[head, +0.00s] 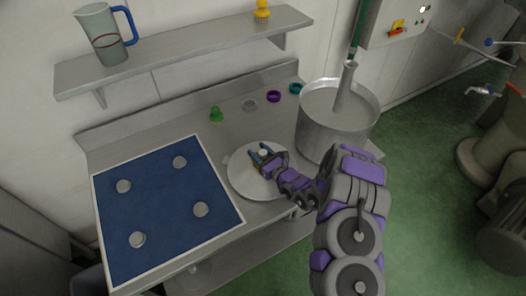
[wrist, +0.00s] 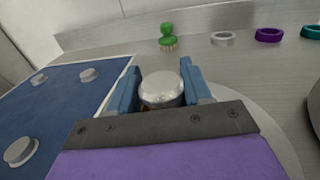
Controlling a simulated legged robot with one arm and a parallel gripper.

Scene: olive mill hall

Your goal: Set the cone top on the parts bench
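The cone top (head: 243,180) looks like a broad pale metal disc with a rounded knob in its middle. It is over the right part of the steel parts bench (head: 190,134), near the front edge. I cannot tell whether it rests on the bench or hangs just above it. My gripper (head: 262,153) has its two blue fingers on either side of the knob, seemingly against it. In the wrist view the shiny knob (wrist: 162,88) sits between the fingertips, and the disc's rim (wrist: 273,125) shows at right.
A blue mat (head: 160,218) with several grey pegs covers the bench's left. A green brush (head: 216,114) and grey, purple and teal rings stand along the back. A large steel pot (head: 332,132) stands at right. A shelf (head: 190,47) with a jug hangs above.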

